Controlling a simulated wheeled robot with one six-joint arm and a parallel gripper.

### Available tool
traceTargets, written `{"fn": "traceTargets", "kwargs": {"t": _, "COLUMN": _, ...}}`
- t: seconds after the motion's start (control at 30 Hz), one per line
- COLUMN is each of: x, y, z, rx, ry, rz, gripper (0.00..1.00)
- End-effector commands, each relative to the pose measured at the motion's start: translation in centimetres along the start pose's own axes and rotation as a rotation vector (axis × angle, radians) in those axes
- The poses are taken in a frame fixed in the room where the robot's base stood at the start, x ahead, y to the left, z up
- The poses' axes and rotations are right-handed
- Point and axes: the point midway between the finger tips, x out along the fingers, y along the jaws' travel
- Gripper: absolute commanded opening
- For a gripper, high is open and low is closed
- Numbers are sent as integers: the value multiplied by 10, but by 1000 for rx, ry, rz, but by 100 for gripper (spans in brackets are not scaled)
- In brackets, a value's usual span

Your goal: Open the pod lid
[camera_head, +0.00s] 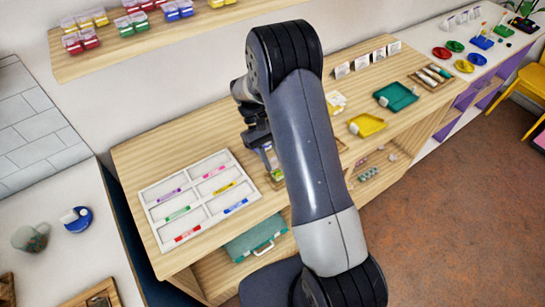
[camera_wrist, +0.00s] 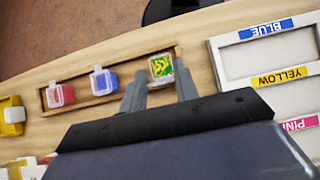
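In the wrist view, a small square pod (camera_wrist: 161,67) with green and yellow contents sits at the right end of a narrow wooden tray (camera_wrist: 82,80). I cannot tell how its lid stands. A red pod (camera_wrist: 60,95) and a blue pod (camera_wrist: 103,82) sit in the same tray. My gripper (camera_wrist: 160,79) is open, its fingers apart and pointing at the green and yellow pod, with the tips close to its near corners. I cannot tell if they touch it. In the head view, my gripper (camera_head: 264,146) is over the table and my arm hides most of that tray.
A white sorting tray (camera_head: 200,194) with colour labels lies left of my gripper; it also shows in the wrist view (camera_wrist: 218,70). A yellow tray (camera_head: 368,125) and a green tray (camera_head: 397,96) lie to the right. A shelf (camera_head: 150,37) with colored pods hangs above.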

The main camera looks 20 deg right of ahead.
Motion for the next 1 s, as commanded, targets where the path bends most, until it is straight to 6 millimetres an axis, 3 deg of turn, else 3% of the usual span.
{"fn": "traceTargets", "kwargs": {"t": 0.23, "x": 0, "y": 0, "z": 0, "rx": 0, "ry": 0, "rz": 0, "gripper": 49}}
{"fn": "traceTargets", "kwargs": {"t": 0.57, "x": -6, "y": 0, "z": -1, "rx": 0, "ry": 3, "rz": 1, "gripper": 49}}
{"fn": "traceTargets", "kwargs": {"t": 1.0, "x": -80, "y": 0, "z": -2, "rx": 1, "ry": 4, "rz": 1, "gripper": 49}}
